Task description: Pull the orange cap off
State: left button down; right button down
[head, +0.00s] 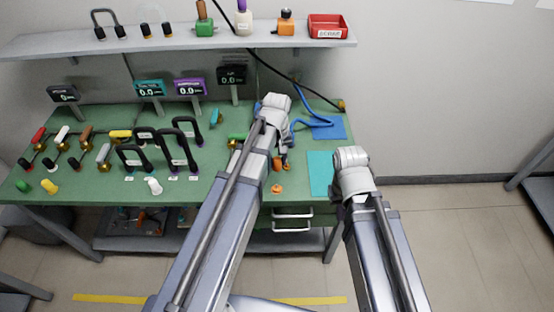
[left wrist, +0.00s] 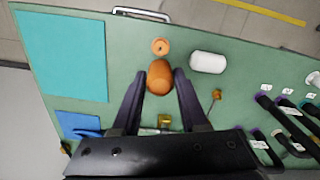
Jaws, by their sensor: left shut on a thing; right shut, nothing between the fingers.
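An orange cylindrical piece (left wrist: 159,78) is between the fingertips of my left gripper (left wrist: 160,88), which is shut on it; whether it is the cap alone or a capped part cannot be told. It also shows in the head view (head: 277,163), just beyond my left arm. A small round orange piece with a dark centre (left wrist: 160,46) lies apart on the green table, near its front edge; the head view shows it too (head: 277,188). My right gripper (head: 350,158) is shut and empty near the table's right end; its fingers are mostly hidden.
A white cylinder (left wrist: 207,62) lies beside the held piece. A teal mat (head: 320,172) and blue mat (head: 328,128) are on the table's right. Black handles (head: 180,145), valves and small displays (head: 150,88) crowd the left. A shelf (head: 170,42) with a red bin (head: 327,26) runs behind.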

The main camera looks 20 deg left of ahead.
pick_arm(q)
jog(key=shift+r+p, duration=1.3)
jog(key=shift+r, duration=0.15)
notch_tip(320, 180, up, 3)
jog(key=p, duration=0.3)
jog(key=shift+r, duration=0.1)
